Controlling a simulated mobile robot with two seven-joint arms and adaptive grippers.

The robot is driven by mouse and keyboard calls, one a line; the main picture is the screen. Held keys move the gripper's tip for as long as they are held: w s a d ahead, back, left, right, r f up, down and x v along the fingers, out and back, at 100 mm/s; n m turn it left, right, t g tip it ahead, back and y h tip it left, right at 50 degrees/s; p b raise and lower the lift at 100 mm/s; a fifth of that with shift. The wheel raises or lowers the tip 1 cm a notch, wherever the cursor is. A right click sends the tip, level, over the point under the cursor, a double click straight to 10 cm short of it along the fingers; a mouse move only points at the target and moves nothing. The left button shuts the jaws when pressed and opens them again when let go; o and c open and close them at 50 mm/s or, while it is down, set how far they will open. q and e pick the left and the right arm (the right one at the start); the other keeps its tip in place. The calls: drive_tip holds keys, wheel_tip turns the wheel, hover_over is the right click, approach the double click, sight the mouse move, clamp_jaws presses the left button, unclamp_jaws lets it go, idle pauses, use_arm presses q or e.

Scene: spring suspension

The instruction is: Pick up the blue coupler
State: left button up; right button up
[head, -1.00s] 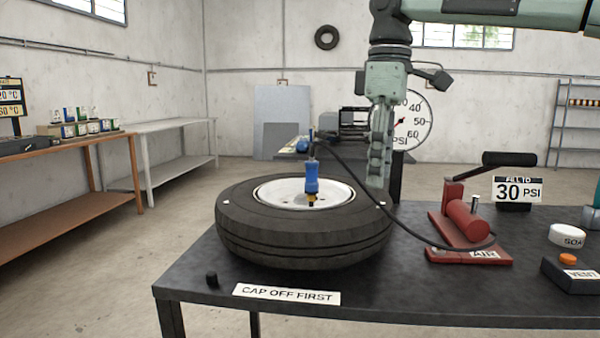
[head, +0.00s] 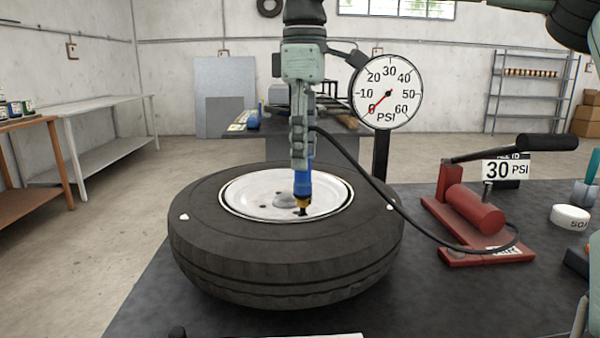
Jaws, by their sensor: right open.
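The blue coupler (head: 302,183) stands upright over the white wheel hub of the tyre (head: 212,243), with its brass-coloured lower end at the dark valve stem. A black hose (head: 362,178) runs from near its top to the red pump (head: 475,212). My right gripper (head: 300,164) points straight down at the coupler. Its fingers overlap the coupler's upper part, which is hidden behind or between them. The jaws are open; whether they touch the coupler cannot be told. My left gripper does not show.
The pressure gauge (head: 387,92), its needle near 0, stands on a black post behind the tyre. A 30 PSI sign (head: 505,169) and white round tin (head: 570,217) are at the right. The dark tabletop (head: 440,305) is clear at the front right.

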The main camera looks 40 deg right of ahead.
sight(303, 173)
wheel_tip(303, 173, down, 4)
drive_tip(key=shift+f, duration=0.35)
drive_tip(key=shift+c, duration=1.1)
clamp_jaws()
drive_tip(key=shift+w+r, duration=0.1)
drive_tip(key=shift+r, duration=0.25)
drive_tip(key=r, duration=0.4)
drive_tip(key=shift+a, duration=0.2)
drive_tip(key=s+a+r, duration=0.2)
drive_tip(key=a+r, duration=0.7)
drive_tip(key=a, duration=0.2)
drive_tip(key=shift+s+r, duration=0.15)
